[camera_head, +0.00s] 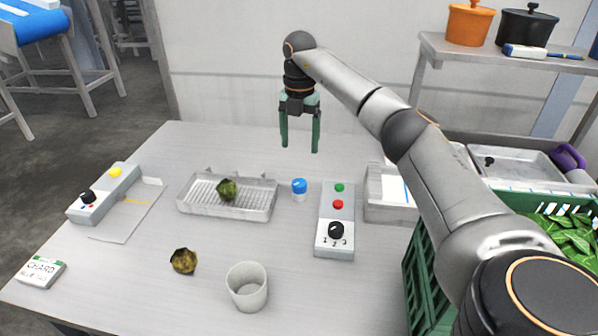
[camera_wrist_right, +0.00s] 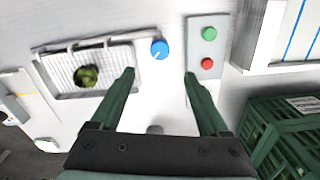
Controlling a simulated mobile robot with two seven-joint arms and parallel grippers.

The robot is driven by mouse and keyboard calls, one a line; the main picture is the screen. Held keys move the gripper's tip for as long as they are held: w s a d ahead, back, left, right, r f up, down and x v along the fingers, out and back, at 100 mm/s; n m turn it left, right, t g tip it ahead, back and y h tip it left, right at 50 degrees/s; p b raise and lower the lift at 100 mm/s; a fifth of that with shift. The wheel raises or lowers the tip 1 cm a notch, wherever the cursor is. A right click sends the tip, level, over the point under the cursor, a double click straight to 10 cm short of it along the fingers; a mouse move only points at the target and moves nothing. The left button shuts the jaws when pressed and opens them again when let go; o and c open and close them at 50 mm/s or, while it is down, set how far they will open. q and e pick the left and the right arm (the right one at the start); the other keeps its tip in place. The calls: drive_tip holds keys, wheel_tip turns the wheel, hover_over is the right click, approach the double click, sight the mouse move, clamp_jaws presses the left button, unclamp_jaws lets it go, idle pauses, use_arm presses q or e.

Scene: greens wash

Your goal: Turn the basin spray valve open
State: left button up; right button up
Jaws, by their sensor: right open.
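The blue valve knob (camera_head: 299,186) stands on the table at the right end of a shallow wire-grid basin (camera_head: 184,198). In the right wrist view the knob (camera_wrist_right: 160,48) has a white pointer mark on top. A dark green leafy head (camera_head: 227,189) lies in the basin. My right gripper (camera_head: 300,148) is open and empty, pointing down, above the table and apart from the knob. In its wrist view the knob shows just beyond the gap between the two fingertips (camera_wrist_right: 159,77). My left gripper is not in view.
A grey control box (camera_head: 334,246) with green and red buttons and a black dial stands right of the knob. A second box (camera_head: 104,194) is at left. A brownish leafy clump (camera_head: 184,261) and a cup (camera_head: 246,287) are in front. A green crate (camera_head: 427,285) is at right.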

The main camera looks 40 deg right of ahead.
sight(299, 182)
wheel_tip(299, 182, down, 12)
drive_tip(key=shift+f, duration=0.2)
idle(0.4)
drive_tip(key=shift+c, duration=0.2)
clamp_jaws()
idle(0.4)
